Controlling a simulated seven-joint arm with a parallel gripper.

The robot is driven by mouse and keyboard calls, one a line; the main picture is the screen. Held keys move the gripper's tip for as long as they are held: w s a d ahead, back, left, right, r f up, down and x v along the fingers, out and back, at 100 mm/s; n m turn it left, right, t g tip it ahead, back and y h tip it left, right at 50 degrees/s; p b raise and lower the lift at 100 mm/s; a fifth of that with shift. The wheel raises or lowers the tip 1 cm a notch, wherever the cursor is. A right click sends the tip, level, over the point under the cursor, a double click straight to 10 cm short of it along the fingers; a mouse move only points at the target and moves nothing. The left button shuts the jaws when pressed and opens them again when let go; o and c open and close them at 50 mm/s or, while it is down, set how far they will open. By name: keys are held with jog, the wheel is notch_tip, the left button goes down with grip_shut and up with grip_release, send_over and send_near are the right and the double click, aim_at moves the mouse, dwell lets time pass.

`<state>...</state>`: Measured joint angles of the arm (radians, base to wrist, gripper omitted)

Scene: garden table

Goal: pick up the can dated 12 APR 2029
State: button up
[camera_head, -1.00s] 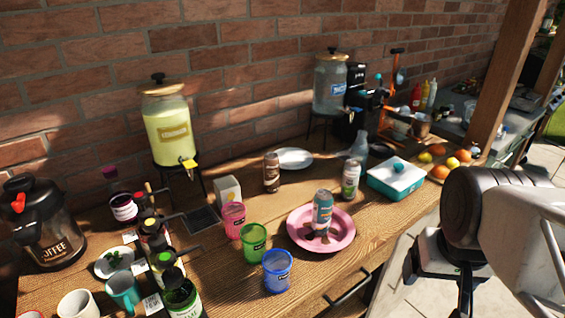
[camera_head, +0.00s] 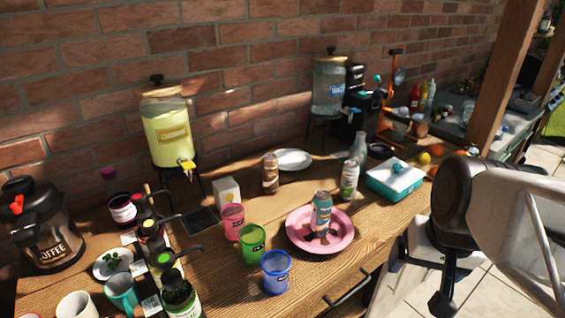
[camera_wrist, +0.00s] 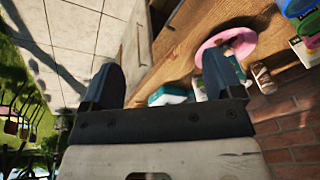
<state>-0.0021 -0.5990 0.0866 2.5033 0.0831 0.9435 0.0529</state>
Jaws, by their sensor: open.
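Three cans stand upright on the wooden table: a brown can (camera_head: 271,173) near the wall, a white-and-green can (camera_head: 349,181) beside the teal box, and a teal-and-pink can (camera_head: 322,211) on the pink plate (camera_head: 346,233). Their dates are too small to read, so I cannot tell which one reads 12 APR 2029. My gripper (camera_wrist: 163,82) is open and empty in the wrist view, off the table's right front edge and apart from all cans. In the wrist view the pink plate (camera_wrist: 212,50) shows beyond the right finger.
The teal box with a white lid (camera_head: 394,181) stands between my arm and the cans. Pink, green (camera_head: 252,243) and blue (camera_head: 277,271) cups stand left of the plate. A white plate (camera_head: 294,159) lies behind. Dispensers and bottles line the back and left.

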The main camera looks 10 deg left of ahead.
jog(key=w+a+f+m+g+y, duration=0.15)
jog(key=w+a+m+y, duration=0.75)
jog(key=w+a, duration=0.9)
jog(key=m+t+y, duration=0.4)
jog(key=m+t, duration=0.1)
jog(key=m, duration=0.8)
send_near(277, 166)
jog(key=x, duration=0.5)
jog(key=shift+r, duration=0.25)
jog(key=shift+a, duration=0.1)
jog(key=shift+w+a+f+n+g, duration=0.15)
jog(key=shift+w+a+f, duration=0.1)
jog(key=shift+a, duration=0.3)
jog(key=shift+w+a+f+n+g, duration=0.15)
jog(key=shift+w+a, duration=0.1)
jog(key=shift+a, duration=0.25)
jog(key=shift+x, duration=2.6)
jog(key=shift+f, duration=0.1)
